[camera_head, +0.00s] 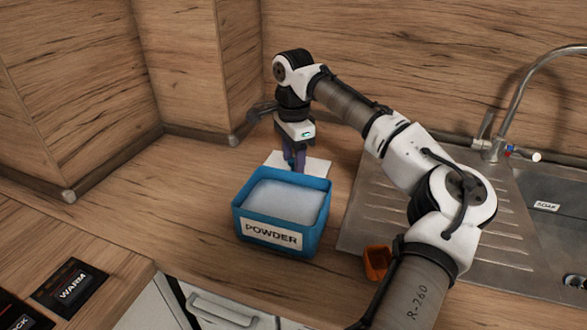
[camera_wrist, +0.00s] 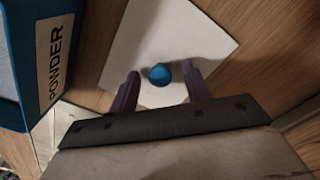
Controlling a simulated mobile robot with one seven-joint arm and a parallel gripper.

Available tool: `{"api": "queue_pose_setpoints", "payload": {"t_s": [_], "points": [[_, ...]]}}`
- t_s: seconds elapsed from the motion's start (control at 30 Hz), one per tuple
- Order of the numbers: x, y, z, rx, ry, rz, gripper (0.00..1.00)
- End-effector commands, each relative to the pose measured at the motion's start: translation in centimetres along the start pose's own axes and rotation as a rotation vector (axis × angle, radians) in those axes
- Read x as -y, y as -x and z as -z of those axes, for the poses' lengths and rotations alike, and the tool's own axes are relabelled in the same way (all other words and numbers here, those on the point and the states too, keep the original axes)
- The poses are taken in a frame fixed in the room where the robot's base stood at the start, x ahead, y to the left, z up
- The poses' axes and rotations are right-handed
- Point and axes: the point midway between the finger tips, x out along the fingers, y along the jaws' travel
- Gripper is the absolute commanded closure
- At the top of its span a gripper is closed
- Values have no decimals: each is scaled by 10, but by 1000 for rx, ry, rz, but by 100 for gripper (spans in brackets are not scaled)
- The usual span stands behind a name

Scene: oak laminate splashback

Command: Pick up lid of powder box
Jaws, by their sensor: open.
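The powder box (camera_head: 282,211) is a blue open-topped box filled with white powder, with a POWDER label on its front. Its labelled side also shows at the left of the wrist view (camera_wrist: 22,70). The lid (camera_head: 317,168) is a flat white square lying on the counter behind the box, partly hidden by my gripper and the box. In the wrist view the lid (camera_wrist: 182,35) has a round blue knob (camera_wrist: 160,75). My gripper (camera_head: 293,165) points down over the lid. Its purple fingers (camera_wrist: 161,72) are open, one on each side of the knob; contact cannot be told.
A small orange container (camera_head: 377,262) stands at the front by the steel sink's drainboard (camera_head: 365,220). A tap (camera_head: 500,130) rises at the right. Wooden walls close off the back and left. The counter left of the box is clear. A black WARM card (camera_head: 70,287) lies front left.

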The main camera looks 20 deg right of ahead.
Motion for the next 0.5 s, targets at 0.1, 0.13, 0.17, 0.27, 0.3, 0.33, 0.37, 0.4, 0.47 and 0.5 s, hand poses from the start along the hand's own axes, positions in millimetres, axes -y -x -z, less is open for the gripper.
{"api": "queue_pose_setpoints", "payload": {"t_s": [0.1,0.13,0.17,0.27,0.3,0.33,0.37,0.4,0.47,0.5], "points": [[0,-3,0,1,0,1,52],[0,-3,0,1,0,1,52],[0,-3,0,1,0,1,52],[0,-3,0,1,0,1,54],[0,-3,0,1,0,1,60],[0,-3,0,1,0,1,64],[0,-2,0,1,0,1,68],[0,-2,0,1,0,1,73],[0,-2,0,1,0,1,81],[0,-2,0,1,0,1,86]]}}
